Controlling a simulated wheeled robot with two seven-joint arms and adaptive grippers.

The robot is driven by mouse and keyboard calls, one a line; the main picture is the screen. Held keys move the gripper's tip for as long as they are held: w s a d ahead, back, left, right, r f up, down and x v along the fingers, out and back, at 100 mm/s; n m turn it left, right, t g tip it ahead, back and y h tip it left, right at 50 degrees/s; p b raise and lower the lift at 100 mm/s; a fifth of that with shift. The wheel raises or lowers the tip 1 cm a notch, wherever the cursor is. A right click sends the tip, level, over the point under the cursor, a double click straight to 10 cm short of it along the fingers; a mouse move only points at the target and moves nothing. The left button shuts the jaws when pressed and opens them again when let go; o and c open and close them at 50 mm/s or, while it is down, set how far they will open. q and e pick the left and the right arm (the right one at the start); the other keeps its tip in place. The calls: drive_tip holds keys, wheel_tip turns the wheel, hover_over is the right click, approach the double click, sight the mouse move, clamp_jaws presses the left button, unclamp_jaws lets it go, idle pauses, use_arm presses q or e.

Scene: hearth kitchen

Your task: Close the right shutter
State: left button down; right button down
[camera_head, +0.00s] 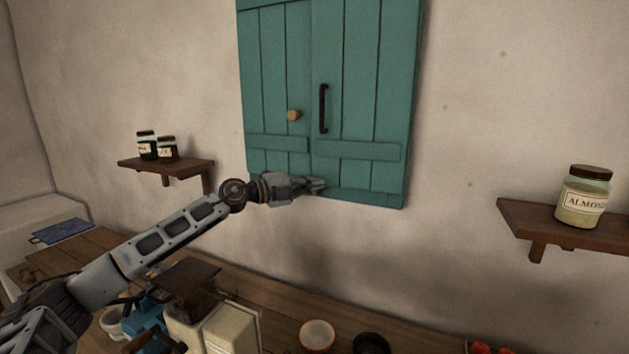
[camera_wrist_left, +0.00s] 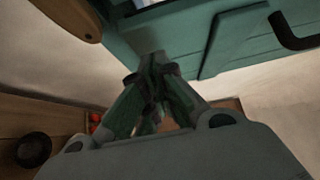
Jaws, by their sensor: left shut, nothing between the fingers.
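The right shutter (camera_head: 361,100) is a teal plank panel with a black bar handle (camera_head: 323,108). I cannot tell whether a small gap is left. My left gripper (camera_head: 319,185) is shut and empty at the shutters' lower edge, near the line where they meet. Contact is unclear. My right gripper is out of view.
A wall shelf (camera_head: 170,166) with two dark jars stands left of the shutters. Another shelf (camera_head: 540,226) with an almond jar (camera_head: 583,197) is at the right. The wooden counter (camera_head: 280,299) below holds a bowl (camera_head: 317,336) and several other items.

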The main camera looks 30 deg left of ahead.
use_arm(q)
drive_tip(key=shift+w, duration=0.7)
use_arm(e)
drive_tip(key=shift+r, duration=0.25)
use_arm(q)
drive_tip(key=shift+w+a, duration=0.1)
drive_tip(key=shift+a, duration=0.1)
